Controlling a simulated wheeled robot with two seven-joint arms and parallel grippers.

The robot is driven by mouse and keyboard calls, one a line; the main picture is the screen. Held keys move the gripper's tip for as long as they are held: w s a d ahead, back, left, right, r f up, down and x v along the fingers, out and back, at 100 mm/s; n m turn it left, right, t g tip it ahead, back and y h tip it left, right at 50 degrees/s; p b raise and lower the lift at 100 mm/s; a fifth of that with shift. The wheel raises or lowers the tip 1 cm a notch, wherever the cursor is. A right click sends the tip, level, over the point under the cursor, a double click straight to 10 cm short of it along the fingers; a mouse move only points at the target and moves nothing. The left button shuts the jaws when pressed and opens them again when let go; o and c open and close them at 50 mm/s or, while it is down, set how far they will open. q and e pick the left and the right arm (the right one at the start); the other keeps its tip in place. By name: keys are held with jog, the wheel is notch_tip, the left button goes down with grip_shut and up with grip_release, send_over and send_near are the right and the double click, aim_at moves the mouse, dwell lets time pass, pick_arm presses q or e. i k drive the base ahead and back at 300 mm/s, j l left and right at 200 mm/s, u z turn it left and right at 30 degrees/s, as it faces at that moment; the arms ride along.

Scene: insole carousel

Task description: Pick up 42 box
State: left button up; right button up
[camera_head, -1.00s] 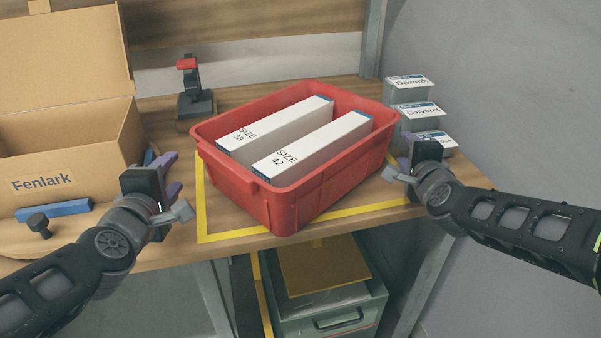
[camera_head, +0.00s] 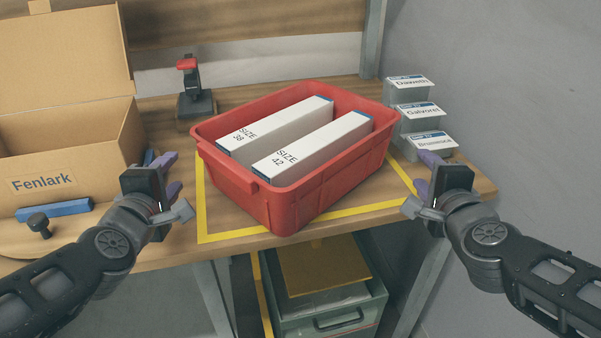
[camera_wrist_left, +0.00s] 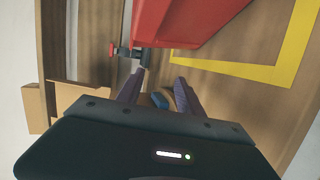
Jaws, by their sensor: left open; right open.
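The size 42 box (camera_head: 313,146) is a long white box lying in a red bin (camera_head: 287,206), label end toward me, on the right side of the bin. A white size 38 box (camera_head: 275,129) lies beside it on the left. My left gripper (camera_head: 166,170) is open and empty, left of the bin. It also shows in the left wrist view (camera_wrist_left: 158,88), its purple fingers apart beneath the red bin's edge (camera_wrist_left: 185,22). My right gripper (camera_head: 428,173) is open and empty, to the right of the bin at the table's right front.
A cardboard box marked Fenlark (camera_head: 75,165) stands at the left. Labelled grey bins (camera_head: 412,117) stand at the right. A red-topped clamp-like tool (camera_head: 195,95) is behind. Yellow tape (camera_head: 223,236) marks the table around the bin.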

aim_at(284, 168)
jog(key=k+j, duration=0.8)
jog(key=k, duration=0.05)
